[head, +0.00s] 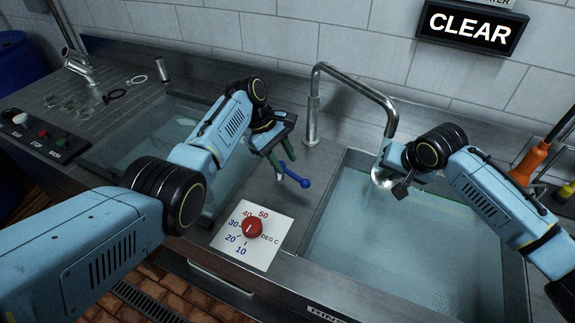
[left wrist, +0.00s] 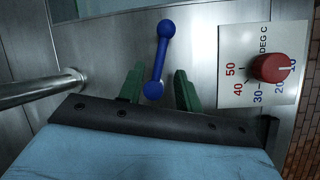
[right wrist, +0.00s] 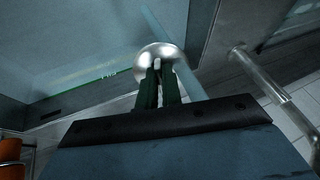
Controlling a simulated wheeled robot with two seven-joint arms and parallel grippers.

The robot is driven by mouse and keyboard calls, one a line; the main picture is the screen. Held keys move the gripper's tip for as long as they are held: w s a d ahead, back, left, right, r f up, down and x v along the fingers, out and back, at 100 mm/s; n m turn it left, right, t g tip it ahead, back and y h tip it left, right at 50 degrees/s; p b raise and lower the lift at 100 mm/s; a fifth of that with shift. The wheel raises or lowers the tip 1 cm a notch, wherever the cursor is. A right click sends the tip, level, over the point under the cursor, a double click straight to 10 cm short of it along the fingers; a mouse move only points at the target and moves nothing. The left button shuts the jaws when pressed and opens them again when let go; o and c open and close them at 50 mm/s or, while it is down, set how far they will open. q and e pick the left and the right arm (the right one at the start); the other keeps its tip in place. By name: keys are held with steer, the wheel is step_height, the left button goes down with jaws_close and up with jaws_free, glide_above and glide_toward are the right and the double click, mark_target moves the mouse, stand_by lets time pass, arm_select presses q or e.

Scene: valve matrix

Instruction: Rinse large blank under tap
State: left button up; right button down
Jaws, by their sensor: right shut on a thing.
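The large blank (right wrist: 161,55) is a round, shiny glass-like disc. My right gripper (right wrist: 160,84) is shut on its edge. In the head view the blank (head: 381,180) shows under the spout of the tap (head: 352,85), above the right basin, partly hidden by my right gripper (head: 402,186). A pale blue stream shows beside the blank in the right wrist view. My left gripper (head: 283,165) is open over the counter between the basins. The blue tap lever (head: 293,175) has ball ends; in the left wrist view the lever (left wrist: 160,60) lies between and beyond the green fingers, apparently untouched.
A red temperature knob (head: 253,227) on a white dial plate sits in front of my left gripper. The right basin (head: 335,185) and left basin (head: 190,115) hold water. A CLEAR sign (head: 471,25) hangs on the wall. Orange-handled tools stand at far right.

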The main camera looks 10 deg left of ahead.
arm_select(q)
steer(key=v, duration=0.8)
steer(key=shift+a+r, duration=0.15)
steer(key=shift+r, duration=0.25)
steer(key=shift+w, duration=0.1)
